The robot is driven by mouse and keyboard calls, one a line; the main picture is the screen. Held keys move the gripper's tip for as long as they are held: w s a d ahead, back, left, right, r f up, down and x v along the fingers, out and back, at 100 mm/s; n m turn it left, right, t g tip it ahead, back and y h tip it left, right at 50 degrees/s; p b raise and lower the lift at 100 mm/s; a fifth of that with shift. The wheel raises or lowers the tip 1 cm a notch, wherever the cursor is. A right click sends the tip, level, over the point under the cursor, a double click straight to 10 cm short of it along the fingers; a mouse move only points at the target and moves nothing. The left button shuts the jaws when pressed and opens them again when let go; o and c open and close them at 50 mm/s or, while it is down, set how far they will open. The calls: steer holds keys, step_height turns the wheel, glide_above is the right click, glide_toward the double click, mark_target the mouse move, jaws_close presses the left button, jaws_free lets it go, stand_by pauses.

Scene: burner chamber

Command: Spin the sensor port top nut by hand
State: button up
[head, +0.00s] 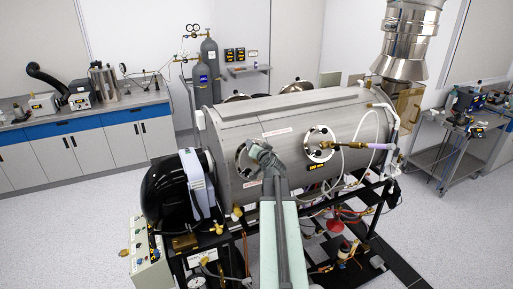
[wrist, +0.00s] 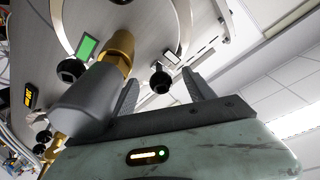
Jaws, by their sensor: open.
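In the wrist view, a dark round knob-like nut (wrist: 160,81) with a white label beside it appears between my fingertips. A second dark nut (wrist: 72,70) with a green label is further left. Both are on the grey metal face near a curved pale ring (wrist: 58,22). I cannot tell which is the top nut. My gripper (wrist: 160,78) is open, its fingers on either side of the first nut in the picture; contact and depth are unclear. In the head view, my gripper (head: 262,152) is in front of the left port (head: 243,157), partly hiding it.
A brass fitting (wrist: 121,46) with a grey body (wrist: 88,102) passes close to my left finger. The steel chamber (head: 285,120) has a right port (head: 320,143) with a brass fitting and hoses. A black dome (head: 163,190) stands left. A cart (head: 455,150) stands right.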

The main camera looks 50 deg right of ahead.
steer(key=shift+s+a+f, duration=0.1)
steer(key=shift+s+a, duration=0.3)
steer(key=shift+a, duration=0.05)
steer(key=p+v, duration=0.1)
steer(key=v, duration=0.2)
steer(key=shift+s+a+r, duration=0.2)
steer(key=shift+a+r, duration=0.05)
steer(key=shift+a, duration=0.1)
steer(key=shift+s+a+r, duration=0.15)
steer(key=shift+s+a, duration=0.05)
steer(key=shift+s, duration=0.35)
steer(key=shift+d, duration=0.1)
